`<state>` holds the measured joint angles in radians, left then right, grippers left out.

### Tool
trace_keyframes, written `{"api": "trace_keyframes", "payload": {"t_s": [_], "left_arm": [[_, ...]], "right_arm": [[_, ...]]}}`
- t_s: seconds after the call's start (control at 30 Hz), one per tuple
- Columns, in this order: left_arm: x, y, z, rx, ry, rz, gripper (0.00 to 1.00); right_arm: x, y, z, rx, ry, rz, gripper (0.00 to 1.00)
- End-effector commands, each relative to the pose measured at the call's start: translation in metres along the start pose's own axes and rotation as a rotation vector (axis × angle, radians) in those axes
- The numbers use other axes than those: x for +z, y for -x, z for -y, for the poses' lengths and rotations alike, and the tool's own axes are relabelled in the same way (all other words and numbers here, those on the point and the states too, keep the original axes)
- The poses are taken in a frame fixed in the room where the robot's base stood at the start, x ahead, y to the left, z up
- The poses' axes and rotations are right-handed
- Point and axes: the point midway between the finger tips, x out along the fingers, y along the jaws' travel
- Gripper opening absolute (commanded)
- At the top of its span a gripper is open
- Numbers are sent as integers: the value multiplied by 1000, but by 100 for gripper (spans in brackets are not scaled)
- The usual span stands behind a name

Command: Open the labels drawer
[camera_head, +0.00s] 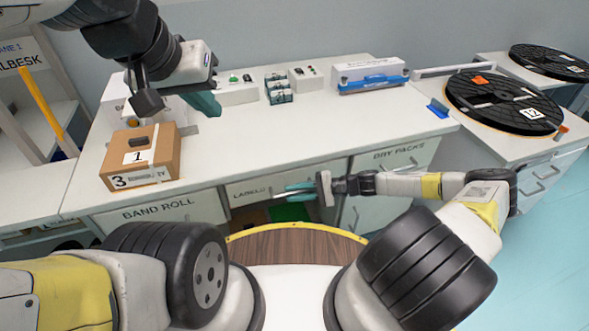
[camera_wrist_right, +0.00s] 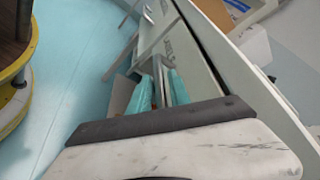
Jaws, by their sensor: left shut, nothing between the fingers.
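The labels drawer (camera_head: 245,191) is in the row of fronts under the white counter, between the band roll and dry packs fronts. How far out it stands is hard to tell, as my right gripper covers part of it. My right gripper (camera_head: 291,190) is at this drawer, its teal fingers close together. In the right wrist view the fingers (camera_wrist_right: 160,92) lie on either side of a thin grey bar, which looks like the drawer handle (camera_wrist_right: 158,70). My left gripper (camera_head: 205,103) is shut and empty above the counter, beside the cardboard box.
A cardboard box (camera_head: 140,157) stands at the counter's left. The band roll front (camera_head: 160,209) and dry packs front (camera_head: 398,155) flank the drawer. Green and orange things (camera_head: 287,212) show below the labels front. Black reels (camera_head: 503,103) lie on the right. The counter's middle is clear.

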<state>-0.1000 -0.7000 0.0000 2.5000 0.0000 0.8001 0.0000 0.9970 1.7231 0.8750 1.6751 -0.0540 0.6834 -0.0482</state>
Motion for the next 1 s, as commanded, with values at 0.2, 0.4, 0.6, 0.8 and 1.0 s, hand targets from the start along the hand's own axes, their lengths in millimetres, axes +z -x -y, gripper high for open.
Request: {"api": "trace_keyframes", "payload": {"t_s": [0.2,0.4,0.6,0.8,1.0], "left_arm": [[0,0,0,0,0,0,0],[0,0,0,0,0,0,0],[0,0,0,0,0,0,0],[0,0,0,0,0,0,0],[0,0,0,0,0,0,0]], "right_arm": [[0,0,0,0,0,0,0],[0,0,0,0,0,0,0],[0,1,0,0,0,0,0],[0,1,0,0,0,0,0],[0,1,0,1,0,0,0]]}}
